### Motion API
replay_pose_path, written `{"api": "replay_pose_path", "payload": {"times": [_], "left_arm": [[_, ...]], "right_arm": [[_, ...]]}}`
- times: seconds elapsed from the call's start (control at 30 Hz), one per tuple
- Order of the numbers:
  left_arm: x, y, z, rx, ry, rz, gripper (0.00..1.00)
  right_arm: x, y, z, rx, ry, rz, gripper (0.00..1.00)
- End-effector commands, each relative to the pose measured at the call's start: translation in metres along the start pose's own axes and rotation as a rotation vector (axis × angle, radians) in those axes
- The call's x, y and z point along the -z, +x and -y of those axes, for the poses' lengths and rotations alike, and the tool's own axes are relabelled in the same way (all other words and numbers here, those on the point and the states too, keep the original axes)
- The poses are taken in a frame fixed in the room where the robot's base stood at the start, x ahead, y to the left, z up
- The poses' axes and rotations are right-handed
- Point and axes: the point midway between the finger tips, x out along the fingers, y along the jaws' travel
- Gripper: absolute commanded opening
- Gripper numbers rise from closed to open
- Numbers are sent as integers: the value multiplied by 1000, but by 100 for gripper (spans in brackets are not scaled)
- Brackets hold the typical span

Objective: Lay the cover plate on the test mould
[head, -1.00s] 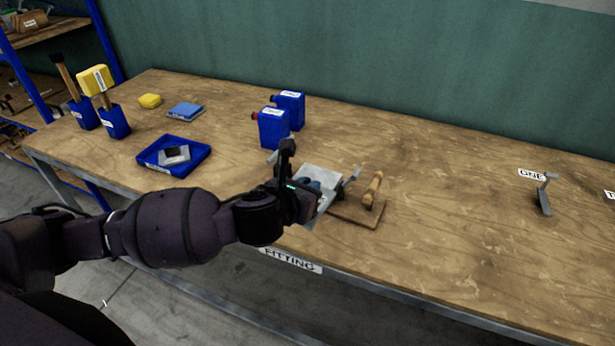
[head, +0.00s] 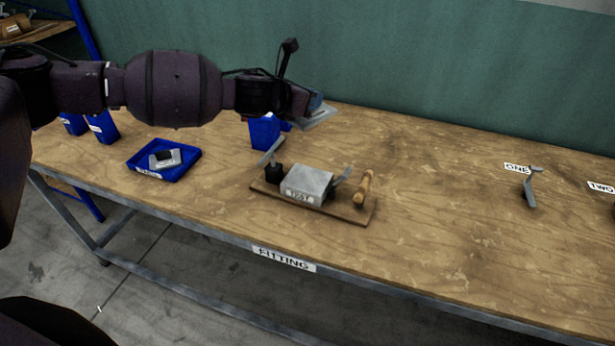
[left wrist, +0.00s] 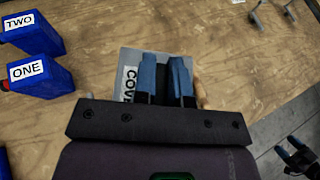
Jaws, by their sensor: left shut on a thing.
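My left gripper (head: 312,103) is shut on the cover plate (head: 318,120), a thin grey plate held in the air, above and behind the test mould in the head view. In the left wrist view the plate (left wrist: 129,62) shows under the blue fingers (left wrist: 166,68), its label partly hidden. The test mould (head: 305,187), a grey block labelled TEST, sits on a wooden board (head: 345,212) with a raised lever on each side. Its top is clear of the plate. What looks like my right gripper (left wrist: 294,152) shows small in the left wrist view; its opening is unclear.
A wooden handle (head: 365,188) stands at the board's right end. Blue jugs labelled ONE (left wrist: 42,76) and TWO (left wrist: 30,34) stand close behind. A blue tray (head: 187,165) with a grey part lies left. The bench right of the board is free up to a metal bracket (head: 529,186).

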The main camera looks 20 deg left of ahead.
Motion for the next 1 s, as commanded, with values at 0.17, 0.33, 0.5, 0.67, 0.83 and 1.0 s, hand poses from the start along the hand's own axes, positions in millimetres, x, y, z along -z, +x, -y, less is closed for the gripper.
{"api": "replay_pose_path", "payload": {"times": [0.17, 0.33, 0.5, 0.67, 0.83, 1.0], "left_arm": [[19, 9, -1, 3, -5, -3, 0], [54, 23, -1, 3, -7, -3, 0], [87, 37, -1, 2, -6, -2, 0], [118, 50, 0, 2, -6, -2, 0], [138, 58, -1, 1, -3, 0, 0], [144, 61, -1, 1, -2, 2, 0]], "right_arm": [[0, 5, 1, 2, 0, -8, 76], [-4, 10, 3, 3, 2, -8, 76], [-11, 12, 4, 4, 5, -4, 76], [-20, 14, 5, 3, 5, 6, 76], [-28, 12, 5, 2, 6, 18, 76], [-32, 12, 5, 2, 6, 23, 76]]}}
